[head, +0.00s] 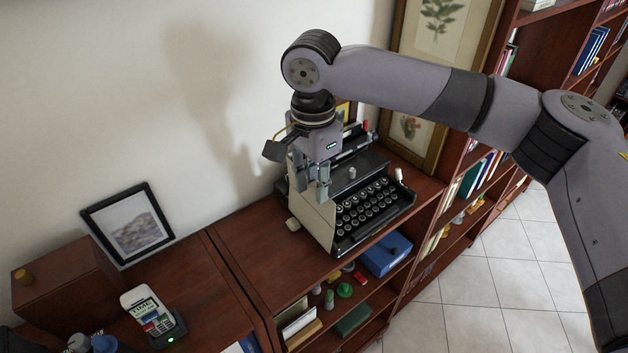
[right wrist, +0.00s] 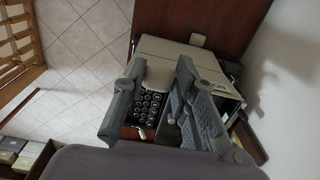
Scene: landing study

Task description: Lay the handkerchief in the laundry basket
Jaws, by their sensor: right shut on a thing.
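My right gripper (head: 312,190) is above the wooden cabinet top, just left of the typewriter. The piece hangs from the fingers and hides the typewriter's left part. In the right wrist view the gripper (right wrist: 160,72) has pale material between its fingertips, and a beige surface (right wrist: 172,48) spreads beyond them. I cannot make out whether its lower edge touches the cabinet top. I cannot identify a laundry basket in either view. My left gripper does not show.
The typewriter (head: 372,208) stands close to the hanging piece. A framed picture (head: 128,224) and a card terminal (head: 152,318) stand to the left. A slatted wooden thing (right wrist: 14,62) stands on the tiled floor. Bare cabinet top (head: 250,245) lies left of the typewriter.

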